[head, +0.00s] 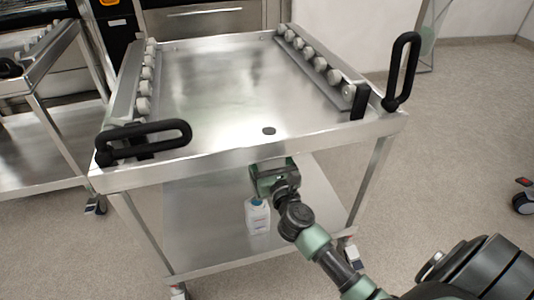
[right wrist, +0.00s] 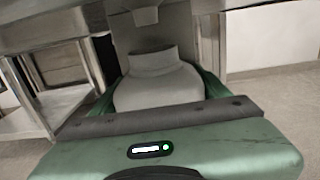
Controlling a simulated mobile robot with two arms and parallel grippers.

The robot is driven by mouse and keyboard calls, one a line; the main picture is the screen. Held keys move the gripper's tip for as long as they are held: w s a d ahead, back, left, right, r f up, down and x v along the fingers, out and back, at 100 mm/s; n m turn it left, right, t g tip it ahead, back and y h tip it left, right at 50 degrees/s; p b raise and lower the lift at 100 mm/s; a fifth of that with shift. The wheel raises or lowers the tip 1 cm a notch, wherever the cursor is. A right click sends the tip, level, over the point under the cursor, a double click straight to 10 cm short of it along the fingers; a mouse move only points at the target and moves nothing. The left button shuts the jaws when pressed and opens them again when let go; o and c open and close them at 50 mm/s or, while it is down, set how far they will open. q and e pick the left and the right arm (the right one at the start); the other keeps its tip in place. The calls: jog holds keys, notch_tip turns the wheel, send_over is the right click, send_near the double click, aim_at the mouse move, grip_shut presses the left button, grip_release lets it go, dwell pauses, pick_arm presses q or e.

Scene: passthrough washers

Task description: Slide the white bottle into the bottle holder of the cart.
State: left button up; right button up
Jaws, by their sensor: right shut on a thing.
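The white bottle (head: 257,217) shows below my right gripper (head: 270,182), in front of the cart's lower shelf in the head view. My right gripper is at the front of the cart (head: 215,165), just under its front edge, and is shut on the bottle. In the right wrist view the pale bottle (right wrist: 160,85) sits between the green fingers, its shoulder and neck pointing away from the palm. I cannot make out the bottle holder clearly; the gripper and the cart's edge may hide it. My left gripper is not in view.
The cart has black handles (head: 402,72) at its front corners and rows of white rollers (head: 310,55) along both sides. Another cart (head: 40,130) stands at the left. Open floor (head: 460,140) lies to the right.

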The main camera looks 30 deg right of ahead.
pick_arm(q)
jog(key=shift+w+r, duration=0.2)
pick_arm(e)
jog(key=o, duration=1.8)
jog(key=shift+o, duration=0.2)
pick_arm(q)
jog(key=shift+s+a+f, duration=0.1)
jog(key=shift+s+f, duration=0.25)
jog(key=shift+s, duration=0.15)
pick_arm(e)
jog(key=v, duration=0.7)
jog(key=shift+s, duration=0.4)
jog(key=shift+f, duration=0.1)
